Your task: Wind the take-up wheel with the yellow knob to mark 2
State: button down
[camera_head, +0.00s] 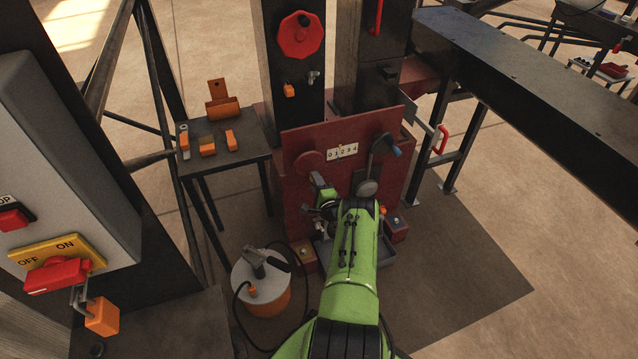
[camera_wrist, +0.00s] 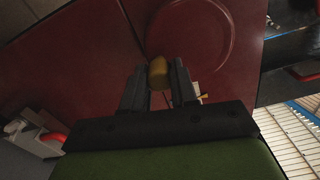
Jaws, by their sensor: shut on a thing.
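The take-up wheel (camera_head: 308,162) is a dark red disc on the red front panel of the press. In the wrist view the wheel (camera_wrist: 200,35) fills the upper middle as a round plate. The yellow knob (camera_wrist: 158,76) shows between the fingertips of my gripper (camera_wrist: 158,72), which is shut on it. In the head view my arm and hand hide the knob. A white scale plate (camera_head: 342,152) marked 0 to 4 is right of the wheel. I cannot make out which mark is indicated.
A side table (camera_head: 215,160) with orange parts stands left. An orange-and-white drum (camera_head: 262,285) stands below left. A red-handled valve (camera_head: 441,140) is at the right.

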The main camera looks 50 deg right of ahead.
jog(key=m, duration=0.2)
jog(key=a+m, duration=0.1)
jog(key=shift+w+m, duration=0.3)
jog(key=shift+w+a+r+m, duration=0.15)
jog(key=shift+a+m, duration=0.1)
jog(key=shift+m, duration=0.55)
jog(key=shift+w+a+m, duration=0.1)
jog(key=shift+a+m, duration=0.1)
jog(key=shift+m, duration=0.6)
jog(key=c, duration=0.9)
grip_release()
jog(key=p+v, duration=0.5)
jog(key=v, duration=1)
jog(key=shift+s+a, duration=0.25)
jog(key=shift+s, duration=0.05)
